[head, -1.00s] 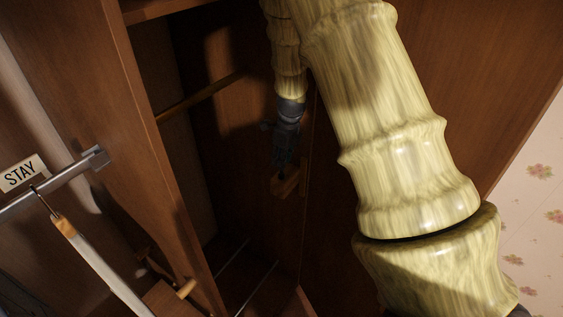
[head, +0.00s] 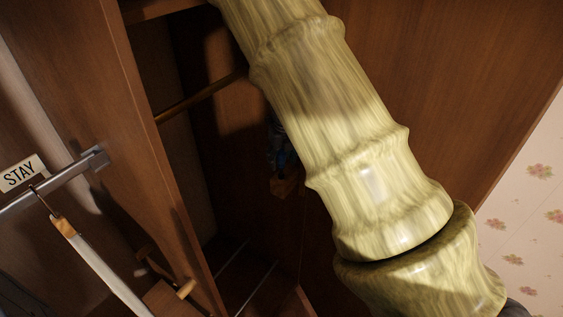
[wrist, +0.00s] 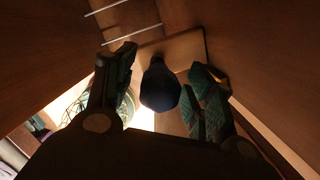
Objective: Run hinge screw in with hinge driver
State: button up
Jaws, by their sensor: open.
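In the wrist view a dark blue, rounded handle (wrist: 159,90), apparently the hinge driver, stands between the two spread fingers of my gripper (wrist: 162,68). Its lower part is hidden and I see no firm contact. In the head view a blue shape (head: 280,155), likely the same handle, shows in shadow just above a small wooden block (head: 284,187) inside the wardrobe. My gripper is hidden behind my arm there. I cannot make out the hinge screw in either view.
The wardrobe's side panel (head: 115,120) stands at left, with a hanging rod (head: 200,97) inside. A metal rail (head: 55,185) with a "STAY" sign (head: 22,173) and a hanger (head: 90,255) is left of it. A large brown panel (head: 450,70) fills the right.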

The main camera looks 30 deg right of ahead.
jog(key=shift+r, duration=0.6)
jog(key=shift+s+a+r, duration=0.1)
jog(key=shift+s+r, duration=0.15)
jog(key=shift+r, duration=1.2)
jog(key=shift+s+a+r, duration=0.1)
jog(key=shift+s+r, duration=0.1)
jog(key=shift+r, duration=1.25)
